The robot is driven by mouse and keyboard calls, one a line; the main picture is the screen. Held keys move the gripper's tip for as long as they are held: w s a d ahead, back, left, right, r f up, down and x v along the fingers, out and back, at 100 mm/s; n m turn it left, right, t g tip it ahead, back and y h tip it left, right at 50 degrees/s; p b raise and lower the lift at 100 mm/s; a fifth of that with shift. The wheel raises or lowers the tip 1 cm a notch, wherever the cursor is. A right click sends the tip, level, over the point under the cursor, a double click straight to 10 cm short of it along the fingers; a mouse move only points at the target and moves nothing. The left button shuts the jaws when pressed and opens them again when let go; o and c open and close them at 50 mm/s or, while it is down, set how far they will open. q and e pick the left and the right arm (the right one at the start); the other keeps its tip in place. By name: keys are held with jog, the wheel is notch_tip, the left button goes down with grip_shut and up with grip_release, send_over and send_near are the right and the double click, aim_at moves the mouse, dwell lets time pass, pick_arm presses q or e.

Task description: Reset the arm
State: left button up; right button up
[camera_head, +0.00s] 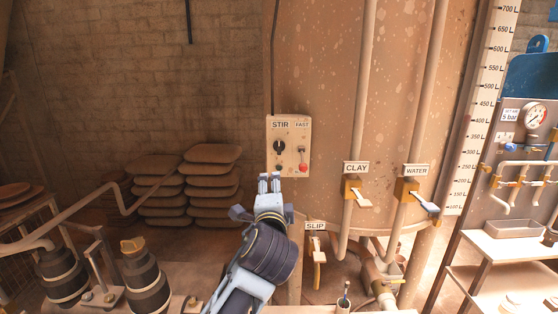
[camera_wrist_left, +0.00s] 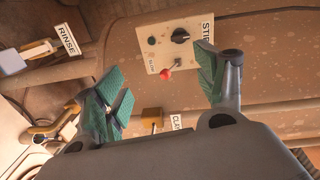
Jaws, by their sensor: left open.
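My left gripper (camera_head: 269,184) is raised in front of the tank, just below the STIR control box (camera_head: 289,146). In the left wrist view the left gripper (camera_wrist_left: 165,85) has its two green-padded fingers spread wide apart with nothing between them. The control box (camera_wrist_left: 178,43), with its black knob and red-tipped switch, shows beyond the fingers, apart from them. My right gripper is in neither view.
CLAY (camera_head: 354,190) and WATER (camera_head: 418,197) valve handles stand right of my gripper, with the SLIP valve (camera_head: 318,256) lower. Stacked slabs (camera_head: 214,183) lie against the wall at left. A gauge panel (camera_head: 528,122) and a metal table (camera_head: 500,246) stand at right.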

pick_arm(q)
jog(key=s+a+f+n+g, duration=0.2)
jog(key=s+a+f, duration=0.15)
jog(key=f, duration=0.45)
jog(key=s+a+f+n+g, duration=0.2)
jog(key=a+f+n+g, duration=0.15)
jog(key=f, duration=0.45)
jog(key=s+a+f+n+g, duration=0.15)
jog(key=a+f, duration=0.25)
jog(key=f, duration=0.4)
jog(key=s+a+f+n+g, duration=0.3)
jog(key=s+a+f+n, duration=0.15)
jog(key=s+f, duration=0.45)
jog(key=s+a+f+n+g, duration=0.3)
jog(key=s+a+f, duration=0.3)
jog(key=s, duration=0.6)
notch_tip(320, 180, down, 34)
jog(key=s+g, duration=0.2)
jog(key=s, duration=0.1)
jog(key=s+a+f+g, duration=0.1)
jog(key=s+a+f, duration=0.2)
jog(key=s+f, duration=1.6)
jog(key=s, duration=0.3)
jog(key=shift+f, duration=0.35)
